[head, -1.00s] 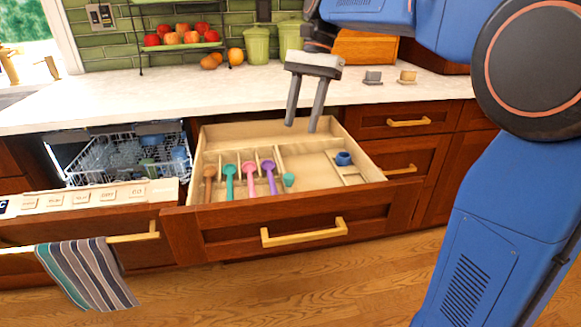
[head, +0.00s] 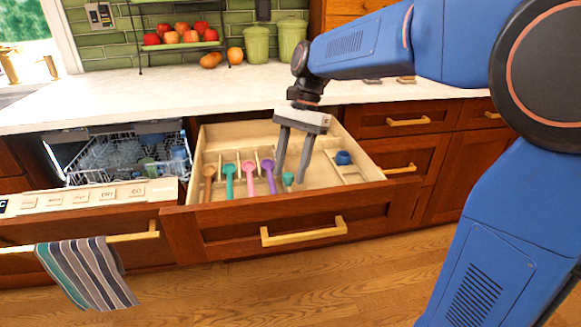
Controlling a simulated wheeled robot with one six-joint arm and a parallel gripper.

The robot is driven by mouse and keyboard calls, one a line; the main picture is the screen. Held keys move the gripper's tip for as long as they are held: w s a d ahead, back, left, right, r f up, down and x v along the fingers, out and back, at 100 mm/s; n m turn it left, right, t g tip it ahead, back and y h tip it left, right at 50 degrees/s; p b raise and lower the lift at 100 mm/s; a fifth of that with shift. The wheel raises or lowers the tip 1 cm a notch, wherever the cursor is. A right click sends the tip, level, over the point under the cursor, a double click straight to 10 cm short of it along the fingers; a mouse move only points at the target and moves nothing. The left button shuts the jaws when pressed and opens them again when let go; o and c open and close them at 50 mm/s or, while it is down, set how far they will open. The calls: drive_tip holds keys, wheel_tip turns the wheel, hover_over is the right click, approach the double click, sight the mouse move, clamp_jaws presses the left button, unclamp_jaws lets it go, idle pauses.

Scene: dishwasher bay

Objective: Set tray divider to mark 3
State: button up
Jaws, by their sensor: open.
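The open drawer holds a pale wooden tray (head: 325,176) with thin upright slats. A small teal knob-like piece (head: 288,179) stands in it, just right of the purple spoon. A blue round piece (head: 343,158) sits in the tray's right part. Which piece belongs to the divider, and where mark 3 is, I cannot tell at this size. My gripper (head: 291,175) is open and points down into the drawer. Its fingertips appear on either side of the teal piece, the right finger close to it. Whether they are down around it or still above it is unclear.
Brown, teal, pink (head: 249,178) and purple (head: 268,177) spoons lie left of my gripper. The drawer's front (head: 265,225) stands nearer me. An open dishwasher (head: 120,190) is at the left. The white counter (head: 170,92) runs behind, with fruit and green canisters.

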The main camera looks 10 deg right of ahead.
clamp_jaws()
drive_tip(key=shift+d, duration=4)
unclamp_jaws()
drive_tip(key=v, duration=1.7)
drive_tip(key=shift+r, duration=0.2)
